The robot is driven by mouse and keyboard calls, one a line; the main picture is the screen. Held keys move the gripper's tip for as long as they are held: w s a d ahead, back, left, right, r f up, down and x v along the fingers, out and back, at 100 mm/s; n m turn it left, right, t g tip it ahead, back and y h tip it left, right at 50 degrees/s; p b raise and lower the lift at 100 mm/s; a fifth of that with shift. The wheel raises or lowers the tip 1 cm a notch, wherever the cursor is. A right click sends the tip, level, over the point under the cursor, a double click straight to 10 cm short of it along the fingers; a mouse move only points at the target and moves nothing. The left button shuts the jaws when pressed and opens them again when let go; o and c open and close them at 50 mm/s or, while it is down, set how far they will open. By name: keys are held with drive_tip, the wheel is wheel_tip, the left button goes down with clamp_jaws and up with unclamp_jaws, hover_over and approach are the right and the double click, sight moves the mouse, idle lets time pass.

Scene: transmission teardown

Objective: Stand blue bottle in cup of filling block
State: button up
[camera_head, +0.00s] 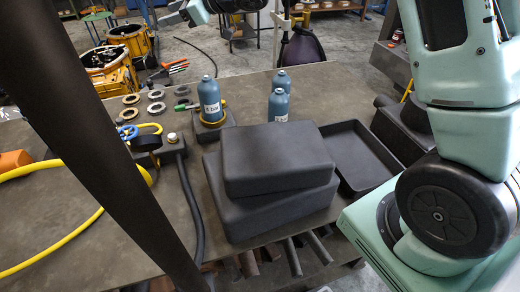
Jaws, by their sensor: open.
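A blue bottle (209,99) with a white printed label stands upright on the filling block (213,133). A yellow ring of the block's cup (224,118) shows around the bottle's base. The bottom of the bottle is hidden inside that ring. Two more blue bottles stand close together behind the dark boxes, one at the back (284,78) and one in front (278,105). The lower part of the front one is hidden by a box. My teal arm fills the right side, and teal and dark parts show at the top edge. I cannot make out my gripper's fingers.
Two stacked dark boxes (275,160) stand at the front middle, with an empty dark tray (355,150) to their right. Several metal rings (130,99), a green-handled tool (187,106) and a yellow hose (60,168) lie left. The table behind the bottles is mostly clear.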

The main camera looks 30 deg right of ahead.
drive_tip(key=s+f+m+g+h, duration=0.1)
drive_tip(key=s+f+g+h, duration=0.2)
drive_tip(key=s, duration=1.2)
drive_tip(key=s+a+f+m+g+h, duration=0.1)
drive_tip(key=s+f+m+g+h, duration=0.1)
drive_tip(key=s, duration=1.3)
drive_tip(key=s+a+f+m+g+h, duration=0.1)
drive_tip(key=s+f+g+h, duration=0.3)
drive_tip(key=s, duration=1.2)
wheel_tip(320, 180, down, 3)
drive_tip(key=shift+f+m+g+h, duration=0.1)
drive_tip(key=shift+m+g+h, duration=0.3)
drive_tip(key=shift+g, duration=0.3)
